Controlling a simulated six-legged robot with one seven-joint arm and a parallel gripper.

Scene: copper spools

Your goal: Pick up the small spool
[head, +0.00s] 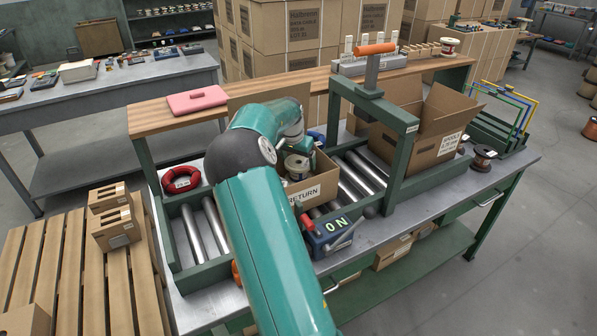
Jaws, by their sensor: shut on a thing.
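A small spool (297,167) with a pale rim shows inside the cardboard box marked RETURN (313,190), which sits on the roller conveyor. My teal arm reaches over the table from the front and bends down at the box. My gripper (301,150) is at its end, down at the top of this spool and shut on it. The fingers are small and partly hidden by my arm. My arm also covers the left part of the box. Another, dark copper spool (482,157) stands on the table at the right.
A green press frame (398,165) with an orange-handled plunger straddles the rollers right of the box. An open carton (433,125) stands beyond it. A blue ON switch box (331,232) is in front. A red ring (181,180) lies at left. A wooden shelf (250,90) runs behind.

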